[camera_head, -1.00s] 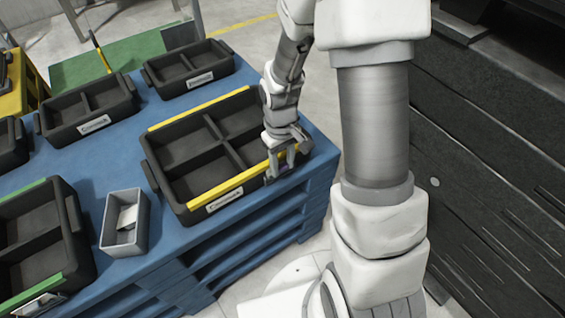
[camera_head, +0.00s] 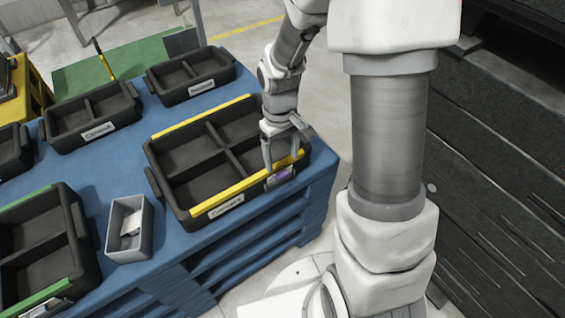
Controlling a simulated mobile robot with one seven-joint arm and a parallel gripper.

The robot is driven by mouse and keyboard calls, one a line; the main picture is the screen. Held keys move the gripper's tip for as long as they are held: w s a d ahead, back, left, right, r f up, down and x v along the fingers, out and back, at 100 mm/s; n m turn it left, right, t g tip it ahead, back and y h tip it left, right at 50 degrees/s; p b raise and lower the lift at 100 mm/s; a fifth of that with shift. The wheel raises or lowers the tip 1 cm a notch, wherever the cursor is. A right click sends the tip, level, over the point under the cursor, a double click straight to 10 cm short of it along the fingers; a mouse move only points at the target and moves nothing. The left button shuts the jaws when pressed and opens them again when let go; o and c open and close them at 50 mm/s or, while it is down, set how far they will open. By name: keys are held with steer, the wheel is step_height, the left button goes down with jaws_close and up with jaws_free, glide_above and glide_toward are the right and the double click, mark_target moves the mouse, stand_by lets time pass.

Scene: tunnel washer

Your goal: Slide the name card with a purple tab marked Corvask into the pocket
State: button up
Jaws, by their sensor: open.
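The name card with the purple tab (camera_head: 283,174) is at the right end of the front wall of the yellow-edged black crate (camera_head: 168,190). It shows in a small grey holder there, which looks like the pocket; how deep it sits is too small to tell. The word on it cannot be read. My gripper (camera_head: 284,167) is open just above and around the card, its fingers apart near the crate's yellow front edge. Whether a finger still touches the card cannot be told.
A small grey bin (camera_head: 112,237) with pale cards inside stands left of the crate on the blue table (camera_head: 170,246). A green-edged crate (camera_head: 82,245) is at the front left. Other black crates (camera_head: 204,90) line the back. The table's edge is close by my gripper.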

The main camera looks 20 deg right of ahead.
step_height(320, 180, up, 11)
steer(key=p, duration=0.3)
steer(key=shift+w, duration=0.25)
steer(key=shift+a+r, duration=0.1)
steer(key=shift+r, duration=0.05)
steer(key=s+r+m+t, duration=0.4)
steer(key=s+r+t, duration=0.2)
steer(key=s+r, duration=0.9)
step_height(320, 180, up, 16)
steer(key=p, duration=1.5)
steer(key=shift+w+p, duration=0.15)
steer(key=shift+p, duration=0.2)
steer(key=shift+f, duration=0.1)
